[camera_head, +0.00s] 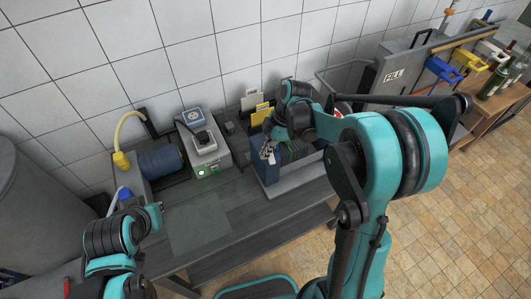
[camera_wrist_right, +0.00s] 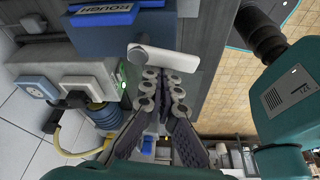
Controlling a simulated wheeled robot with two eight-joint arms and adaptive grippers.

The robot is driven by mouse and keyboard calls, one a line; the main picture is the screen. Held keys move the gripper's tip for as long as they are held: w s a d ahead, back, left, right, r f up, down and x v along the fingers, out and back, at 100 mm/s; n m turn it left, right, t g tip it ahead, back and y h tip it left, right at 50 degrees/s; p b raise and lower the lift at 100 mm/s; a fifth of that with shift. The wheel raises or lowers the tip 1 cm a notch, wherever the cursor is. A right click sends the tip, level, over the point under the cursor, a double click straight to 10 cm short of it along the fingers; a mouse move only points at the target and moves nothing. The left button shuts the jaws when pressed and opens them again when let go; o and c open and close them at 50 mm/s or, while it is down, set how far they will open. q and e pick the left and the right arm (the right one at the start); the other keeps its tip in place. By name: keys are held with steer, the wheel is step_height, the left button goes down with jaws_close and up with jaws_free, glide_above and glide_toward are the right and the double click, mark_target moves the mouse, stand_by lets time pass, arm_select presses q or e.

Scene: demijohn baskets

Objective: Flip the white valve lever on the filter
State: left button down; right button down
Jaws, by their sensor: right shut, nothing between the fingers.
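The filter (camera_head: 269,180) is a dark blue body on the table, partly covered by my right arm in the head view; it also shows in the right wrist view (camera_wrist_right: 182,30). The white valve lever (camera_wrist_right: 165,58) lies nearly crosswise in the wrist view, on the filter below a blue "ROUGH" label (camera_wrist_right: 105,14).
A grey pump box (camera_head: 206,160) with a green light stands left of the filter. A dark blue ribbed coil (camera_head: 160,163) and yellow hose (camera_head: 123,130) are further left. The table front (camera_head: 200,225) is clear. A "FILL" machine (camera_head: 395,75) stands at right.

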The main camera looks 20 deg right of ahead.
steer(key=shift+a, duration=0.35)
step_height(320, 180, up, 10)
steer(key=p, duration=0.2)
steer(key=shift+f, duration=0.25)
stand_by(0.3)
